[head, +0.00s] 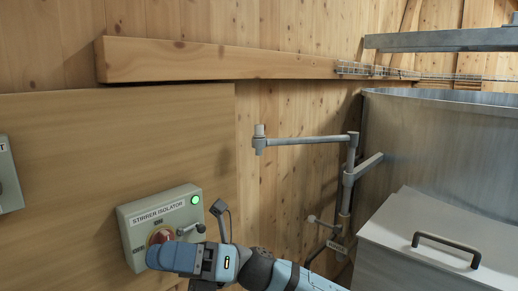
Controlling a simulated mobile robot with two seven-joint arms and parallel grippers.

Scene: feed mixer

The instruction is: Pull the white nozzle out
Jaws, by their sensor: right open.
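A pale, whitish nozzle (260,138) sits at the free left end of a grey jointed pipe arm (308,140). It points up and down in front of the plank wall, and nothing touches it. My right gripper (180,241) comes in from the bottom right and is low and to the left of the nozzle. It is open, in front of a grey box labelled STIRRER ISOLATOR (140,222). It partly covers the red knob (161,237) on that box. I cannot tell whether it touches the knob. My left gripper is not in view.
The isolator box has a lit green lamp (195,199). A large metal tank (440,145) and a grey lidded box with a dark handle (446,248) fill the right side. A wooden beam (220,62) runs above. Space between panel and pipe looks open.

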